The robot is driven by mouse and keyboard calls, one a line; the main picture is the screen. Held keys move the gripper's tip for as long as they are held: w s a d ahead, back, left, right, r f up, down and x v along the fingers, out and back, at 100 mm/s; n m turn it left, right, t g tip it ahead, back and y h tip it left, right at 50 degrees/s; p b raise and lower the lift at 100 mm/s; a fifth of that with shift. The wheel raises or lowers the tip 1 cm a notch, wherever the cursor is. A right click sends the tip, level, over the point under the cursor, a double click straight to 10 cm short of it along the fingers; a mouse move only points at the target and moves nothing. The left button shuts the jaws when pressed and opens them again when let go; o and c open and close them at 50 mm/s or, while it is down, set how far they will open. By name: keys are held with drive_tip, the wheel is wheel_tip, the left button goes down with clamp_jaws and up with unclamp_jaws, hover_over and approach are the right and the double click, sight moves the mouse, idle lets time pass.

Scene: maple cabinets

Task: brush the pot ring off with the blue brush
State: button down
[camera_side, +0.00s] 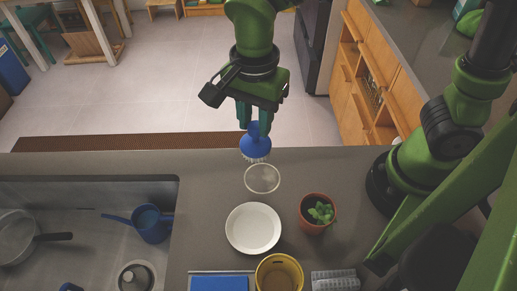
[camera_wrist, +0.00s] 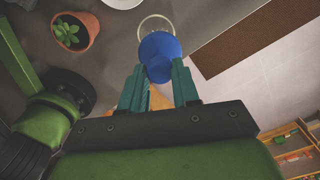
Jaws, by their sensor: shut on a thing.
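The blue brush (camera_side: 255,144) has a round blue head with pale bristles pointing down. My gripper (camera_side: 254,122) is shut on its handle and holds it upright near the counter's edge. In the wrist view the brush (camera_wrist: 159,55) sits between the two teal fingers of my gripper (camera_wrist: 160,85). The pot ring (camera_side: 262,179) is a pale round mark on the grey counter, just below the brush in the side view. Part of the ring (camera_wrist: 155,20) shows past the brush in the wrist view. I cannot tell whether the bristles touch the counter.
A white plate (camera_side: 253,228) and a potted plant (camera_side: 317,214) stand close to the ring. A yellow pot (camera_side: 279,273), a blue item (camera_side: 218,283) and a grey item (camera_side: 335,280) are at the front. A sink (camera_side: 90,225) with a blue pan (camera_side: 151,223) lies left.

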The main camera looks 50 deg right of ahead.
drive_tip(key=s+d+f+m, duration=0.3)
drive_tip(key=d+f, duration=0.1)
drive_tip(key=f, duration=0.4)
drive_tip(key=shift+s+f, duration=0.15)
drive_tip(key=shift+f, duration=0.05)
drive_tip(key=shift+f, duration=1.05)
idle(0.7)
drive_tip(key=shift+w+a+r, duration=0.15)
drive_tip(key=shift+w+a, duration=1.15)
drive_tip(key=shift+a, duration=0.1)
drive_tip(key=shift+w+a, duration=1.3)
drive_tip(key=shift+w, duration=0.05)
